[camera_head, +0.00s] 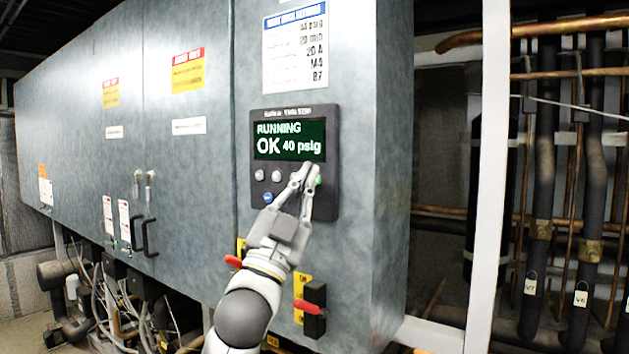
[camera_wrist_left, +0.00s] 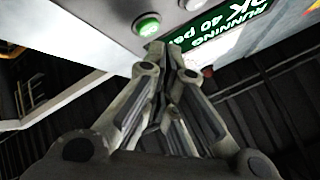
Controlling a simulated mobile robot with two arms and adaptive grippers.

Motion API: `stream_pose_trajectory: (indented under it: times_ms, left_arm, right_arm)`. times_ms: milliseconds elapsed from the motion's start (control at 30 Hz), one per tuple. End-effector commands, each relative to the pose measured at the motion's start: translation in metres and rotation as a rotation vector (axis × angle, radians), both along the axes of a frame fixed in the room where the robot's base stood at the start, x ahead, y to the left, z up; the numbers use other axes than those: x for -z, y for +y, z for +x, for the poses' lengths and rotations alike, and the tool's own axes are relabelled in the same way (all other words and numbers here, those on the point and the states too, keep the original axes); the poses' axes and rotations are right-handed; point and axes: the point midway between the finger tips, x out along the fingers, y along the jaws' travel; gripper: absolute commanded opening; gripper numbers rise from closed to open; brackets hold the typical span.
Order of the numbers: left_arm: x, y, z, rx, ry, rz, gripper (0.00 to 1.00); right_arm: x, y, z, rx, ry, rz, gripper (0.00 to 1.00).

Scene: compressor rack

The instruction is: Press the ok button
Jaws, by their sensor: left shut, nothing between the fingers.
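A dark control panel (camera_head: 244,140) is on the grey cabinet. Its green screen (camera_head: 290,139) reads "RUNNING", "OK" and "40 psig". A green button (camera_head: 318,180) sits at the panel's right, partly behind my fingers; it also shows in the left wrist view (camera_wrist_left: 148,26). Two grey buttons, one of them the left grey button (camera_head: 259,175), and a blue button (camera_head: 267,198) are at the left. I cannot read a label naming the ok button. My left gripper (camera_head: 308,170) is shut and empty, its tips just beside the green button. I cannot tell whether they touch anything. My right gripper is out of view.
A red-handled switch (camera_head: 312,308) juts out low on the cabinet front, close to my left arm. Black door handles (camera_head: 150,237) are further left. A white post (camera_head: 488,180) and dark pipes (camera_head: 545,170) stand at the right.

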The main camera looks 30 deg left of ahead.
Motion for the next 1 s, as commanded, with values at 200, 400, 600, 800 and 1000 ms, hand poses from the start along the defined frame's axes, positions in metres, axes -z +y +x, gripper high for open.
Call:
stream_pose_trajectory:
  times_ms: [200,400,600,800,1000]
  left_arm:
    - [0.000,0.000,-0.002,-0.001,0.000,0.001,0.00]
    - [0.000,0.001,-0.020,-0.001,-0.001,0.002,0.00]
    - [0.000,0.003,-0.040,-0.001,-0.001,0.002,0.00]
    - [0.000,0.004,-0.049,0.001,0.001,0.001,0.00]
    - [0.000,0.004,-0.050,0.000,0.000,0.000,0.00]
  right_arm:
    - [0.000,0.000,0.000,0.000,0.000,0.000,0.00]
    - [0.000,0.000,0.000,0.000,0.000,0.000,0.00]
    - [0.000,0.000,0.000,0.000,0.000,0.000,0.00]
    - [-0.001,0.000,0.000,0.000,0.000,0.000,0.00]
    - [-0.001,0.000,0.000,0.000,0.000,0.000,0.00]
